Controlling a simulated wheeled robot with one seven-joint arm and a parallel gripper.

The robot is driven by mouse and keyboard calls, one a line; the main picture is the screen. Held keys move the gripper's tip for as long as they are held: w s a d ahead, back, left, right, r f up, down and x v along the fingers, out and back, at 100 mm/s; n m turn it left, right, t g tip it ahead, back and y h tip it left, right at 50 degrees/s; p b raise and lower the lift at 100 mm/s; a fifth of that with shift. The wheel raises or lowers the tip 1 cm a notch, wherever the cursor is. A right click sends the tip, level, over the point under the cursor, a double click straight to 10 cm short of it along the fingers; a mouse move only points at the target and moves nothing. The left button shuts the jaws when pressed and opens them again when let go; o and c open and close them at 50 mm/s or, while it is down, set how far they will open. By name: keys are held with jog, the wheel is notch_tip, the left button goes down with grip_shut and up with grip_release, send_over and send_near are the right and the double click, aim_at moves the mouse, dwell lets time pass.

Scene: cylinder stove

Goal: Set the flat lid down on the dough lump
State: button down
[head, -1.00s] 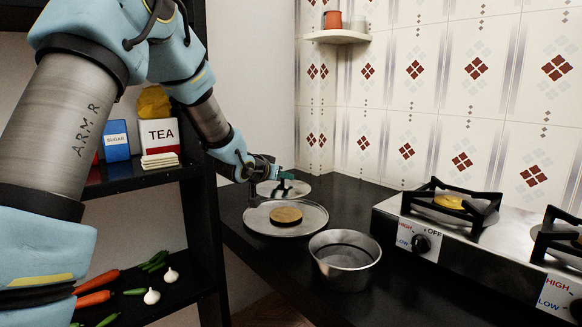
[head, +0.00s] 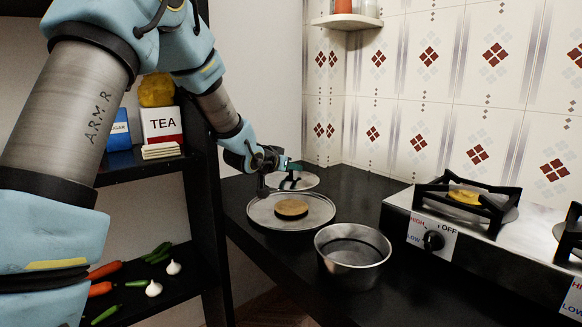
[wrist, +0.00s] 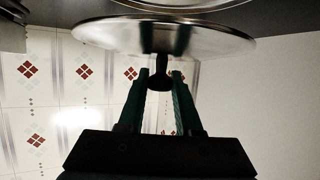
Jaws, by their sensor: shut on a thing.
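The flat lid (wrist: 110,36) is a shiny metal disc with a dark knob (wrist: 160,68). My gripper (wrist: 160,82) is shut on this knob, with one green finger on each side. In the head view the lid (head: 306,183) shows beneath my gripper (head: 291,167), behind the round metal plate; its height above the counter is hard to tell. A brown round lump, which looks like the dough lump (head: 291,208), lies on the metal plate (head: 262,219). My gripper is behind this lump, and the lid does not cover it.
A metal bowl (head: 352,272) stands on the black counter (head: 400,292), right of the plate. The stove (head: 400,208) is at right, with a yellow thing (head: 464,197) on its near burner. A dark shelf (head: 200,262) stands at left, and the tiled wall is behind.

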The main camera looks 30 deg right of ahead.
aim_at(276, 188)
jog(key=shift+f+b, duration=2.15)
jog(key=shift+f, duration=0.85)
jog(key=shift+f+b, duration=0.35)
jog(key=shift+f, duration=0.15)
jog(key=c, duration=0.5)
grip_release()
jog(key=v, duration=1.1)
jog(key=shift+f, duration=0.1)
